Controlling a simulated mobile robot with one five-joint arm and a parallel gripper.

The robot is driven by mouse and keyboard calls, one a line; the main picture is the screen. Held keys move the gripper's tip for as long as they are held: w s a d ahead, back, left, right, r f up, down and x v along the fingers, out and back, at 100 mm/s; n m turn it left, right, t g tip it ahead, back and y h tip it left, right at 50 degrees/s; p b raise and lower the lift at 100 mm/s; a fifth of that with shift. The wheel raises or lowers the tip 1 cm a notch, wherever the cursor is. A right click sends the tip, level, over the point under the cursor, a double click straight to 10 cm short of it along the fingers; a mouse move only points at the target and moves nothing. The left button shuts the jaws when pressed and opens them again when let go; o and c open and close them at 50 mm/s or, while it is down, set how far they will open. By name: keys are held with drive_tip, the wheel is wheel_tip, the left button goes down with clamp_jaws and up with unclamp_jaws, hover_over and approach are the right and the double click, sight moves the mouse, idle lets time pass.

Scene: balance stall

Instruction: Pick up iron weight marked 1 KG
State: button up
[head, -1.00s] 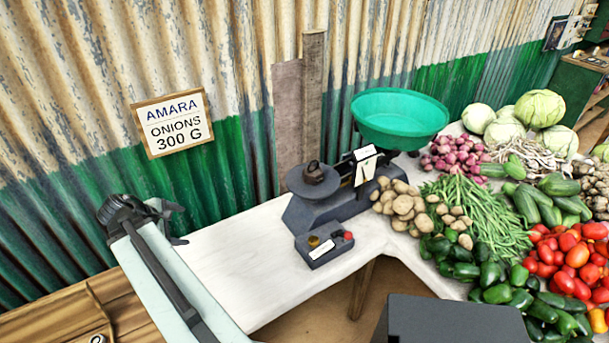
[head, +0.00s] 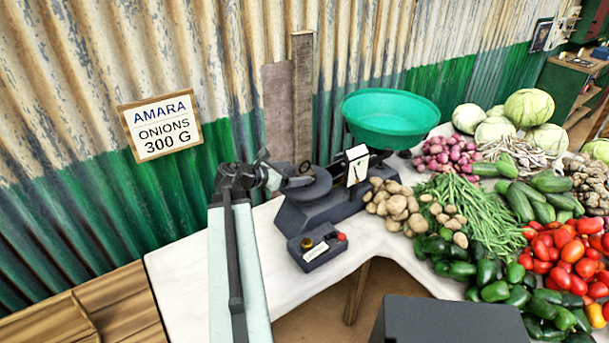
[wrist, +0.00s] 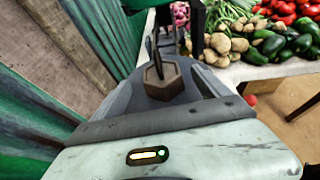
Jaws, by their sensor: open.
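The iron weight (wrist: 170,84) is a dark brown-grey hexagonal block with an upright ring handle in the wrist view. It stands on the round dark plate (head: 323,188) of the scale; I cannot read any marking on it. In the head view my gripper (head: 272,170) is at the plate's left edge and largely hides the weight. In the wrist view the grey jaws of my gripper (wrist: 167,76) are spread, with the weight appearing between them. They hold nothing, and I cannot tell whether they touch it.
The scale carries a green basin (head: 390,119) on its right. A small dark box (head: 317,246) with a brass and a red knob lies in front. Potatoes (head: 397,205) and other vegetables crowd the right. The white tabletop (head: 185,283) is bare at left. A corrugated wall (head: 80,200) stands behind.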

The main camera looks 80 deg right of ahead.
sight(299, 171)
drive_tip(key=b+x, duration=0.1)
drive_tip(key=x, duration=0.4)
drive_tip(key=shift+a+b, duration=0.1)
drive_tip(key=shift+b, duration=0.2)
drive_tip(key=shift+r, duration=0.15)
drive_tip(key=shift+c, duration=0.4)
clamp_jaws()
wheel_tip(299, 171, up, 10)
drive_tip(key=p, duration=1)
drive_tip(key=shift+r, duration=0.15)
